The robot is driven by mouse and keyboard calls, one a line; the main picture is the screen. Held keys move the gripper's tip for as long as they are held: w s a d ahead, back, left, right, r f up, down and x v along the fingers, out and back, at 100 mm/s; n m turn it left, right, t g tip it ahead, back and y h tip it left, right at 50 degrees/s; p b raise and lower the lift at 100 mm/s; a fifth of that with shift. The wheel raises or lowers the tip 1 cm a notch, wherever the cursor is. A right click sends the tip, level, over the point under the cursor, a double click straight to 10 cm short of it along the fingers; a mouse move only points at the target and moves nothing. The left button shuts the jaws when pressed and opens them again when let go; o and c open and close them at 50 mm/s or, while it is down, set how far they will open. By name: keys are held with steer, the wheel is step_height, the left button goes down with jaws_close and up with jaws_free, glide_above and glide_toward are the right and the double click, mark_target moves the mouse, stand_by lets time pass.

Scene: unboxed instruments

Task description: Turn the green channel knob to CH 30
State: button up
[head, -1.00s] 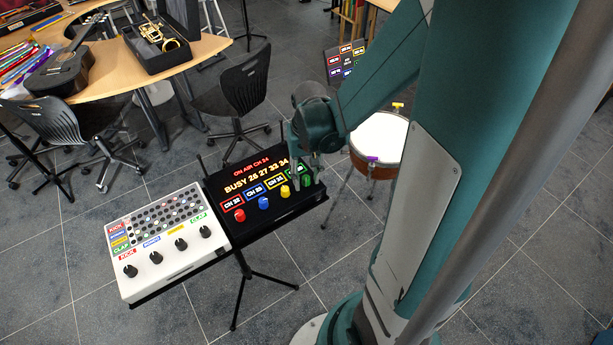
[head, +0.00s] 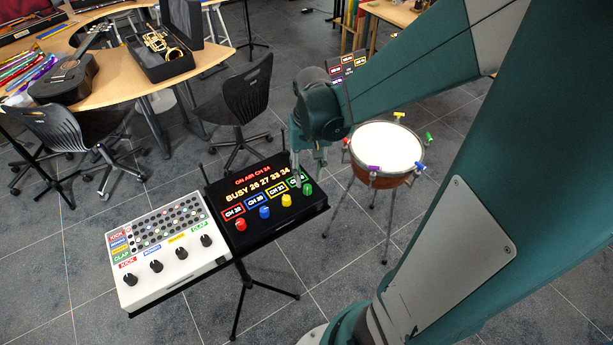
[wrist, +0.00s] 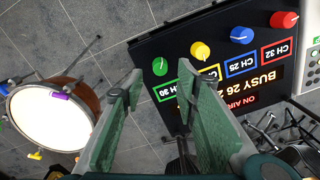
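The green channel knob (head: 307,189) is at the right end of the knob row on the black channel box (head: 262,233). In the wrist view, which shows the box upside down, the green knob (wrist: 160,66) stands clear in the gap between my fingers. The green-framed label (wrist: 166,91) beside it reads CH 30 in the wrist view. In the head view my gripper partly covers this label. My gripper (head: 310,167) is above the knob, pointing down, apart from it. In the wrist view my gripper (wrist: 160,70) is open and empty.
Yellow (head: 286,200), blue (head: 264,212) and red (head: 241,224) knobs stand left of the green one. A lit display (head: 256,186) is behind them. A white drum machine (head: 178,267) adjoins on the left. A drum (head: 386,149) stands to the right.

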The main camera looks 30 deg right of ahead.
mark_target(308, 187)
steer(key=shift+r, duration=2.85)
steer(key=s+a+r+n+t, duration=0.2)
steer(key=s+a+r+t, duration=0.1)
steer(key=a+r, duration=0.2)
steer(key=s+a+r+n+t, duration=0.2)
steer(key=s+a+r+t, duration=0.1)
steer(key=a, duration=0.5)
steer(key=shift+a+r+n+t, duration=0.15)
steer(key=shift+r+n+t, duration=0.25)
steer(key=shift+r, duration=0.65)
